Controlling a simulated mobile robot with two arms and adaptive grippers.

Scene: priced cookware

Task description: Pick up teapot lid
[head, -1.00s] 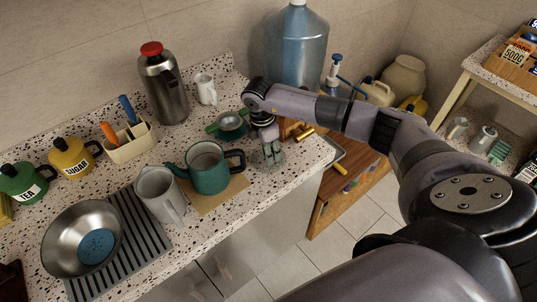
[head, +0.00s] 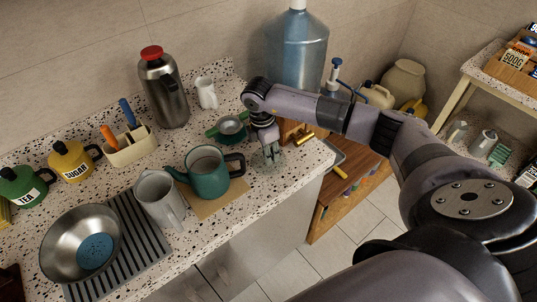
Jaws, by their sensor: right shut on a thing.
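The green teapot (head: 207,181) stands on a brown board on the speckled counter, its top open and no lid on it. My right gripper (head: 272,156) points down at the counter to the right of the teapot. Its fingers are shut on a small, pale greenish thing low at the counter, which I take to be the teapot lid. The fingers cover most of it, so its outline is unclear. My left gripper is not in view.
A small green pan (head: 232,127) sits just behind my right gripper. A grey pitcher (head: 158,198) stands left of the teapot. A steel flask (head: 163,92) and white mug (head: 206,92) stand at the back. The counter's front edge is close to the gripper.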

